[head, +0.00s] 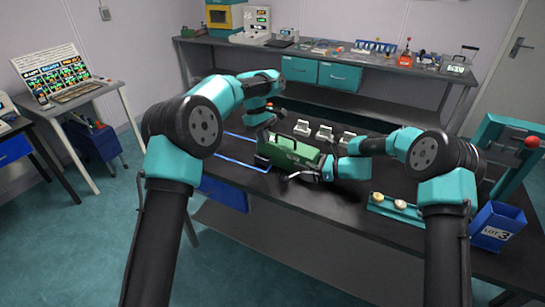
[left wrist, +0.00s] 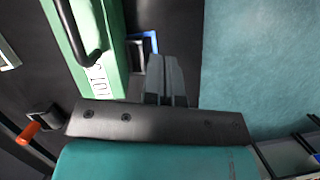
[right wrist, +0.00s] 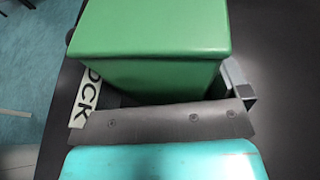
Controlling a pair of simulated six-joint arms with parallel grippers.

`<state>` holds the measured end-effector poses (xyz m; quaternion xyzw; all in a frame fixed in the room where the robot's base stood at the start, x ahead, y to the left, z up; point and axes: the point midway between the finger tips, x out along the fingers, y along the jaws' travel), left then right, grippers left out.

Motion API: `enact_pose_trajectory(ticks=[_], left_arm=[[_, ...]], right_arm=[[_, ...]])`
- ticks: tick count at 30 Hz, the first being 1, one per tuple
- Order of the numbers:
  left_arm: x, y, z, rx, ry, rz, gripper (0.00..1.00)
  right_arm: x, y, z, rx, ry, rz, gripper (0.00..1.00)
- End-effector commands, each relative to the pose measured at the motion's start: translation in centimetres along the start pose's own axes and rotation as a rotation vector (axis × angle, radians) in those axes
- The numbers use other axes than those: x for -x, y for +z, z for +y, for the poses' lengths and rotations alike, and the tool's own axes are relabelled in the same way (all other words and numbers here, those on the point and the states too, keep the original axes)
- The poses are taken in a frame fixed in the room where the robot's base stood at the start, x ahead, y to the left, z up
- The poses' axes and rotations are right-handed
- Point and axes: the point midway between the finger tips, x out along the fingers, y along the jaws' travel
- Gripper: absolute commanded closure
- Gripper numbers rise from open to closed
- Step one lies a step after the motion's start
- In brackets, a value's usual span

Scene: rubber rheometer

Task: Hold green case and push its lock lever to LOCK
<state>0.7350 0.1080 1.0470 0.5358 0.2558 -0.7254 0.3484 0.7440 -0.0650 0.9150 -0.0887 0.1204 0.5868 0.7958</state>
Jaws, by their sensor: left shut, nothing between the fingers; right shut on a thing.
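The green case (head: 291,152) lies on the black bench, with its black handle and white lettering in the left wrist view (left wrist: 72,35). My right gripper (head: 318,173) is shut on the case's end; the case fills the space before it in the right wrist view (right wrist: 150,70). A white label reading "OCK" (right wrist: 85,97) is partly hidden beside the case. My left gripper (left wrist: 166,80) is shut and empty, beside the case's side. An orange-tipped lever (left wrist: 28,132) shows at lower left in that view; I cannot tell whether it is the lock lever.
White blocks (head: 325,133) stand in a row behind the case. A blue outline (head: 235,158) marks the bench to its left. A teal tray (head: 398,210) with round pieces and a blue LOT 3 bin (head: 497,226) are at the right.

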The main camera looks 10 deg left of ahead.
Motion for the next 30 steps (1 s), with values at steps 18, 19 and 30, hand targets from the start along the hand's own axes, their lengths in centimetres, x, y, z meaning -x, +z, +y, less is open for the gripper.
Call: enact_pose_trajectory(ticks=[18,19,30], left_arm=[[-8.9,0.0,-0.1,0.0,-0.003,-0.001,1.0],[-9.4,0.0,-0.1,0.0,-0.002,-0.001,1.0],[-11.5,3.4,0.0,-0.002,0.002,0.001,1.0]], right_arm=[[0.0,0.1,0.0,0.001,0.0,-0.001,0.19],[0.0,0.1,0.0,0.001,0.0,-0.001,0.19],[0.0,0.1,0.0,0.001,0.0,-0.001,0.2]])
